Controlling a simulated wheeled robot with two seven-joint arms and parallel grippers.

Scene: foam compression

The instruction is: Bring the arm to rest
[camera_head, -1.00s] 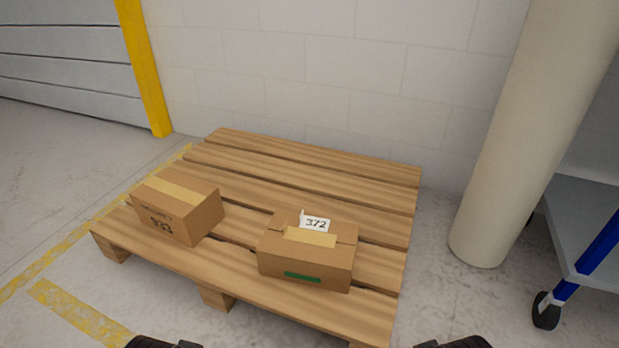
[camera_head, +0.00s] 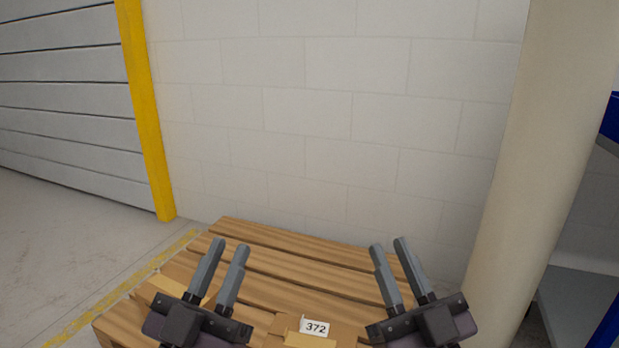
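My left gripper (camera_head: 226,249) is in the lower left of the head view, in front of the pallet. Its two fingers stand apart with nothing between them. My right gripper (camera_head: 389,247) is in the lower right, also with its fingers apart and empty. A cardboard box with a white "372" label (camera_head: 314,327) shows at the bottom edge between the grippers, partly cut off. A second cardboard box (camera_head: 166,284) is mostly hidden behind my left gripper.
A wooden pallet (camera_head: 290,262) lies against the white block wall (camera_head: 330,110). A thick beige pillar (camera_head: 540,150) stands close on the right, with blue-framed equipment behind it. A yellow post (camera_head: 146,120) and a grey shutter (camera_head: 65,90) are on the left.

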